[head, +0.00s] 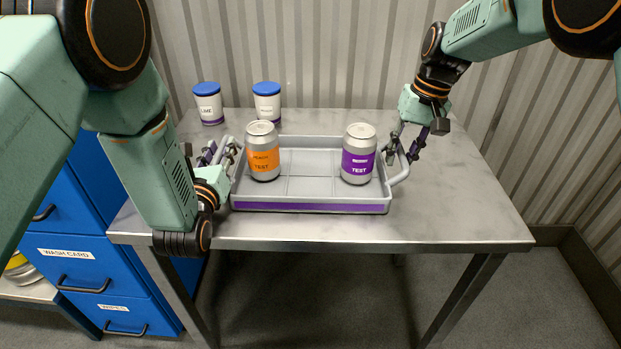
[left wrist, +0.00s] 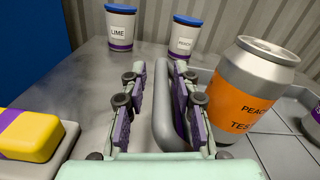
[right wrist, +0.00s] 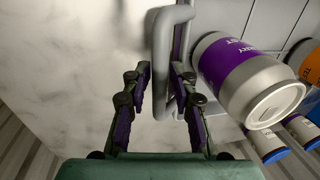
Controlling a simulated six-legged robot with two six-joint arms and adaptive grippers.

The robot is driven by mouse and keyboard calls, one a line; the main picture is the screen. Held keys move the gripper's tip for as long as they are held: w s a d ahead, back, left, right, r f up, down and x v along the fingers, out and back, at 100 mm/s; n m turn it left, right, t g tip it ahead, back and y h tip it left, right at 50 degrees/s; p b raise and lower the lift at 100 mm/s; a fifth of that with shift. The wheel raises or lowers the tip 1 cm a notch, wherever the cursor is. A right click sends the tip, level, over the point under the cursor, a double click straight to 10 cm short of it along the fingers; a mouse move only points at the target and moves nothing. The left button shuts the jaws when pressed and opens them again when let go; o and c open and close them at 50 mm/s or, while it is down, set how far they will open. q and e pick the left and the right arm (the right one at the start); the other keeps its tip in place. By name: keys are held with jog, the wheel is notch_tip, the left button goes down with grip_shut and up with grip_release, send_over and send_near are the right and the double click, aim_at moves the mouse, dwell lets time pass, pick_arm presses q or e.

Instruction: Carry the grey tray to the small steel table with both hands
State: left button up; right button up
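The grey tray (head: 310,206), with a purple strip along its front, rests on a steel-topped table (head: 455,215). An orange-labelled can (head: 263,155) stands in its left part and a purple-labelled can (head: 358,158) in its right part. My left gripper (head: 222,152) is at the tray's left handle; in the left wrist view its open fingers stand either side of the grey handle (left wrist: 166,110). My right gripper (head: 402,150) is at the right handle; in the right wrist view its fingers are open with the handle (right wrist: 161,75) between them.
Two blue-lidded tubs, one marked LIME (head: 208,105) and another (head: 267,103), stand behind the tray. A blue drawer cabinet (head: 75,270) is at left. A yellow-topped block (left wrist: 30,135) shows in the left wrist view. The tabletop right of the tray is clear.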

pick_arm(q)
jog(key=shift+o, duration=0.2)
pick_arm(e)
jog(key=shift+o, duration=0.6)
pick_arm(q)
jog(key=shift+s+d, duration=0.1)
jog(key=s, duration=1.1)
jog(key=shift+s, duration=0.35)
pick_arm(e)
notch_tip(320, 180, up, 12)
jog(key=d, duration=0.2)
pick_arm(q)
jog(key=shift+r, duration=0.1)
